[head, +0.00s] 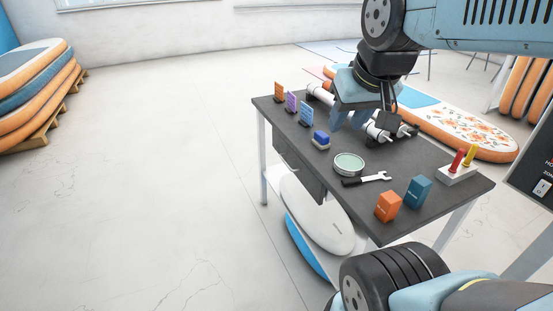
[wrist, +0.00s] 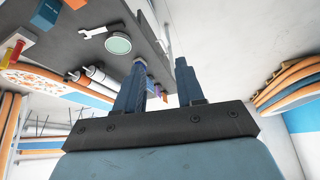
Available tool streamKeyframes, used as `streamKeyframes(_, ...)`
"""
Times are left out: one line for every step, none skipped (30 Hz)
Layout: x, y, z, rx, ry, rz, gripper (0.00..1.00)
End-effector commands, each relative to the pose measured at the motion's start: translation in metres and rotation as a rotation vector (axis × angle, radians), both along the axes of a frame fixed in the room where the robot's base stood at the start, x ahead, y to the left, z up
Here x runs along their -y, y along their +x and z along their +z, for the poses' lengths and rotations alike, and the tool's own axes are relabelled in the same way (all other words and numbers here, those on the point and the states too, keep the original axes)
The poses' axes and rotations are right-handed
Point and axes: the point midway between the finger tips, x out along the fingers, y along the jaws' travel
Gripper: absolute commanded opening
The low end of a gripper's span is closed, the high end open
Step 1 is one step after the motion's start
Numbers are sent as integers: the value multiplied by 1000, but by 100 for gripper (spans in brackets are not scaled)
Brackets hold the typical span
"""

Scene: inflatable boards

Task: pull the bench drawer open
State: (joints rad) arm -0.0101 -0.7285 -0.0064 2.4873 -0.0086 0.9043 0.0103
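The bench (head: 330,150) has a dark grey top and pale legs. Its drawer (head: 300,176) is a grey front under the left long edge of the top and looks shut; a thin handle (head: 284,160) shows faintly on it. My gripper (head: 349,120) appears over the far half of the bench in the head view, apart from the drawer. In the wrist view my gripper (wrist: 161,66) has its two blue fingers spread with nothing between them. The bench top (wrist: 112,20) shows at the upper left there; I cannot make out the drawer in that view.
The floor left of the bench is clear.

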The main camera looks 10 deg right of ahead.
Motion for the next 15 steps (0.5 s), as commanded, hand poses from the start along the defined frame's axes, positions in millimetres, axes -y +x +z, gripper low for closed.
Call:
streamKeyframes(0,6,0,-16,0,0,38)
streamKeyframes(1,10,-1,-26,1,-1,38)
streamKeyframes(6,17,-1,-42,-2,-3,38)
streamKeyframes(6,22,-1,-55,-3,-5,38)
streamKeyframes(7,28,-1,-70,-4,-8,38)
streamKeyframes(8,37,-2,-90,-6,-11,38)
streamKeyframes(9,44,-3,-105,-9,-14,38)
streamKeyframes(9,50,-4,-120,-12,-17,38)
streamKeyframes(10,60,-6,-139,-18,-21,38)
streamKeyframes(10,66,-7,-154,-23,-25,38)
streamKeyframes(11,73,-9,-168,-26,-28,38)
streamKeyframes(11,83,-11,-187,-34,-33,38)
streamKeyframes(11,89,-14,-202,-40,-37,38)
streamKeyframes(11,96,-16,-216,-47,-41,38)
streamKeyframes(11,106,-19,-235,-56,-46,38)
